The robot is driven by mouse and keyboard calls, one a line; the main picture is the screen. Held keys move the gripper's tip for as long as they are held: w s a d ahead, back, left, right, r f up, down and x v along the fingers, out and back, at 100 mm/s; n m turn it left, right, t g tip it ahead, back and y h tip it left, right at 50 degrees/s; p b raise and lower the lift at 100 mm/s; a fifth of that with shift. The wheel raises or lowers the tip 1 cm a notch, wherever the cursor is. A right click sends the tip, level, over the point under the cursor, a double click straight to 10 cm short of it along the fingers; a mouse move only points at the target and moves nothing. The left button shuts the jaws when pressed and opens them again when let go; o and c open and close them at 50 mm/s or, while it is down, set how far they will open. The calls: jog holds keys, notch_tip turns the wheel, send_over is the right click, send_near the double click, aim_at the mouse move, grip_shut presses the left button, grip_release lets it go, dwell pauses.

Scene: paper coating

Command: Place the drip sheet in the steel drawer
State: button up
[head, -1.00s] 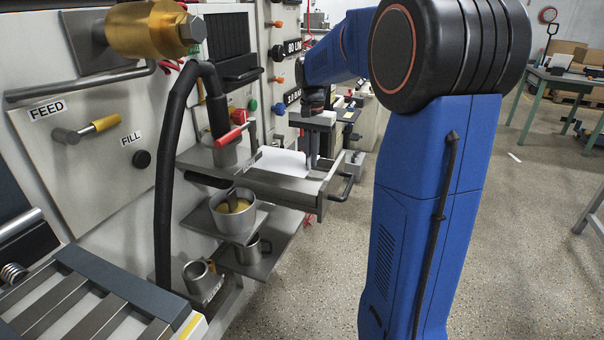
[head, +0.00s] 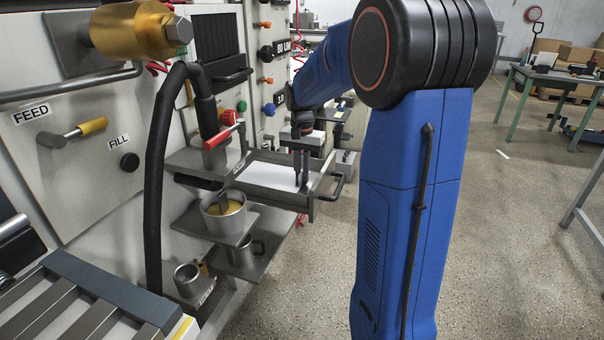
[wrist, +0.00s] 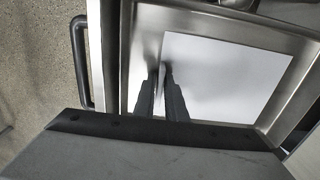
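The white drip sheet (head: 268,175) lies in the pulled-out steel drawer (head: 322,186). In the wrist view the sheet (wrist: 225,75) looks flat on the drawer floor, with a bare strip of metal along its left edge. The drawer's rim (wrist: 210,14) also shows there. My gripper (head: 301,181) points down into the drawer near its handle end. In the wrist view its two dark fingers (wrist: 160,70) are slightly apart at the sheet's left edge, with nothing visible between them. Whether the fingertips touch the sheet or drawer floor is unclear.
The drawer's black handle (head: 336,188) sticks out toward the aisle. A pot of yellow liquid (head: 224,214) and a metal mug (head: 243,252) sit on shelves below.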

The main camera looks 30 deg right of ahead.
jog(key=shift+o, duration=0.8)
notch_tip(320, 180, up, 12)
jog(key=s+a+n+t, duration=0.1)
jog(key=s+a+n, duration=0.1)
jog(key=s+a, duration=0.45)
jog(key=s+a+f+n+t, duration=0.1)
jog(key=s+a+f+n, duration=0.1)
jog(key=s, duration=0.6)
jog(key=s+a+f+n+t, duration=0.1)
jog(key=s+a+f+n, duration=0.2)
jog(key=s, duration=0.4)
jog(key=s+a+f+n+t, duration=0.1)
jog(key=s+a+f+n, duration=0.2)
jog(key=s, duration=0.5)
jog(key=shift+s+a+f+t, duration=0.4)
jog(key=shift+a+f, duration=0.25)
jog(key=shift+f, duration=0.25)
